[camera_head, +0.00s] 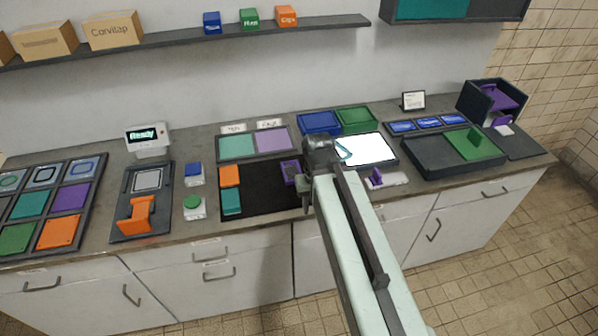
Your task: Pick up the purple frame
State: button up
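The purple frame (289,170) lies on the right part of a black mat (262,196) on the counter. It looks like a small flat piece with a dark opening, and its right side is close to my arm in the picture. My gripper (304,206) points down near the mat's right edge, just right of and below the frame in the picture. The fingers are small and dark against the mat, and I cannot tell if they are open. I see nothing held.
An orange piece (229,175) and a teal piece (231,202) lie on the mat's left side. A lit white panel (372,148) with a teal outline piece (344,151) is to the right. A purple part on a white base (388,180) stands right of my arm.

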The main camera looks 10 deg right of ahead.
aim_at(290, 169)
jog(key=z, duration=1.65)
jog(key=k, duration=2)
jog(key=u, duration=1.9)
jog(key=i, duration=1.5)
jog(key=z, duration=0.05)
